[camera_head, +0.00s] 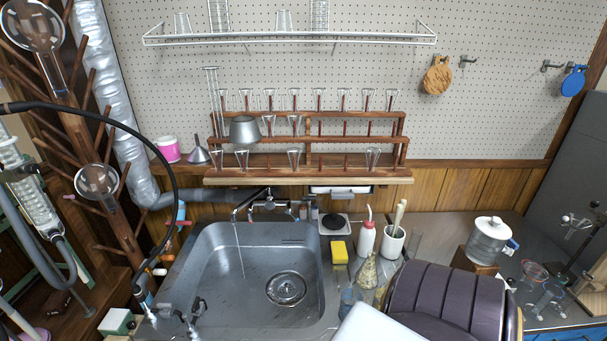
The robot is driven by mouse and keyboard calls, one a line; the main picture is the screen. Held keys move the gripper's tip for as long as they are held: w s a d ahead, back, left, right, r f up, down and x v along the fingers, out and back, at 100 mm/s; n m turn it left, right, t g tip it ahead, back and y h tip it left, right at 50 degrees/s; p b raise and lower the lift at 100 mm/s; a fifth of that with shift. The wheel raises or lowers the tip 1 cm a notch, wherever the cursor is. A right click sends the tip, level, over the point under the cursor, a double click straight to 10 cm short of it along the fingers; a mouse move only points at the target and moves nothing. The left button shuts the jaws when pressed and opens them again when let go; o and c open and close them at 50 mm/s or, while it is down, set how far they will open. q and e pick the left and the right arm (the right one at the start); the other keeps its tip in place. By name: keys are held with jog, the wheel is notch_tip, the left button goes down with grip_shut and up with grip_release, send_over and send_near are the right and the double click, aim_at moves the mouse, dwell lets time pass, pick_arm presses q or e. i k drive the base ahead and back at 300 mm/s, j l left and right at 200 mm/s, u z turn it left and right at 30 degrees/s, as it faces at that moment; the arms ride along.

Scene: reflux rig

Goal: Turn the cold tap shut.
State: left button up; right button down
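A chrome mixer tap (270,205) stands at the back edge of the steel sink (318,290), below the wooden rack. Its spout points to the left, and a thin stream of water (241,262) falls from it into the basin. Small handles sit at the tap's two sides; at this size I cannot tell which is cold or how they are turned. A blue-marked fitting (181,211) and a red-handled fitting (186,223) sit left of the sink. Neither of my grippers shows in the head view.
A black hose (172,170) arches over the left side to fittings at the sink's front left corner. A yellow sponge (339,252), wash bottle (365,240) and white pot (391,243) stand right of the sink. A dark ribbed object (445,300) fills the lower right.

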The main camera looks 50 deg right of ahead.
aim_at(288, 210)
jog(key=z, duration=1.6)
jog(key=l+z, duration=0.6)
jog(key=l, duration=0.15)
jog(key=i, duration=0.05)
